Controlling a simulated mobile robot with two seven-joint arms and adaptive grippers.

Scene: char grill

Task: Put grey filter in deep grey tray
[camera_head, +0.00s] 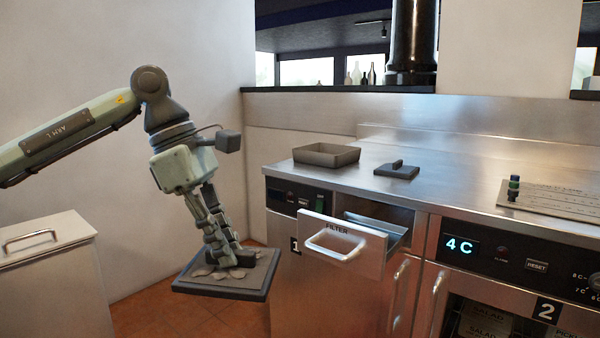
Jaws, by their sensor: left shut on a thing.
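The grey filter (212,288) is a dark, flat square plate with lumpy pale residue on top. My left gripper (236,257) points down and is shut on the middle of it. The grip itself is partly hidden by the fingers. The filter hangs roughly level above the floor, left of the open drawer and below counter height. The deep grey tray (326,158) stands on the steel counter, up and to the right of the filter. Its inside looks empty from here. My right gripper is not in view.
The drawer marked FILTER (341,250) is pulled open below the tray. A flat grey plate with a handle (397,170) lies on the counter right of the tray. A white cabinet (50,270) stands at left. The steel counter (450,190) has free room farther right.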

